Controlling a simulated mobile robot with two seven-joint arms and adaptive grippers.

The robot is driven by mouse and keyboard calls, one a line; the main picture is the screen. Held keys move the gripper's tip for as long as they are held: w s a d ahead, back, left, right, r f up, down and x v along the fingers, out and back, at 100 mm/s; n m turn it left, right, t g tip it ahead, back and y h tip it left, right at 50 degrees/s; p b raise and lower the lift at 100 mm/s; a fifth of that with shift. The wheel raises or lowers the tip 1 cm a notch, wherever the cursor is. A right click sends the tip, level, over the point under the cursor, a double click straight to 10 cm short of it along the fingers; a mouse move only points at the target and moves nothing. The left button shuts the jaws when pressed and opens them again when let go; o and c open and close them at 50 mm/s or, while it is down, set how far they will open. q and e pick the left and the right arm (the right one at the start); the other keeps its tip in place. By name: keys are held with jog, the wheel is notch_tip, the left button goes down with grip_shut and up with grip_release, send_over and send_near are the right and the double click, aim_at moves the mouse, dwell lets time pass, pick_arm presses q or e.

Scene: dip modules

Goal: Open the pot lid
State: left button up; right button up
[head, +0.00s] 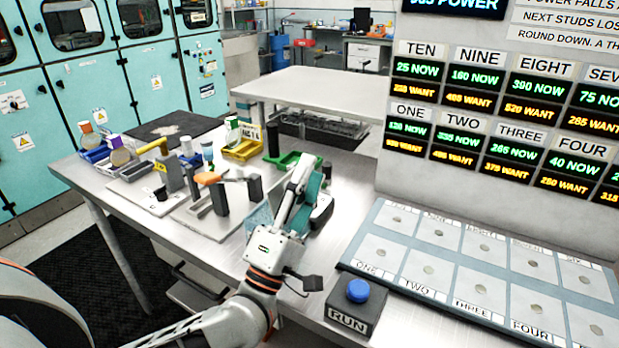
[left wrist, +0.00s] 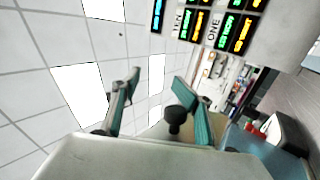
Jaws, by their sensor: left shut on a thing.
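My left gripper (head: 308,190) reaches over the near middle of the steel table in the head view, its teal-padded fingers pointing away. In the left wrist view the fingers (left wrist: 160,92) stand apart, with a dark knob (left wrist: 175,118) between them, close against the right-hand pad. The gripper is shut on this knob, which looks like a lid handle. My arm and fingers hide most of what lies under it, so I cannot make out the pot or whether its lid is raised. My right gripper is in neither view.
A RUN box with a blue button (head: 358,291) stands right of my forearm. A panel of numbered pads (head: 436,262) fills the right side. Left of the gripper are an orange-topped tool (head: 207,178), a yellow-handled press (head: 152,146), a yellow bin (head: 244,150) and a green tray (head: 287,160).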

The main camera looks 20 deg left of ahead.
pick_arm(q)
jog(key=b+v, duration=0.3)
jog(key=v, duration=0.5)
jog(key=shift+d+f+b, duration=0.4)
jog(key=shift+d+f, duration=0.05)
jog(key=shift+d, duration=0.35)
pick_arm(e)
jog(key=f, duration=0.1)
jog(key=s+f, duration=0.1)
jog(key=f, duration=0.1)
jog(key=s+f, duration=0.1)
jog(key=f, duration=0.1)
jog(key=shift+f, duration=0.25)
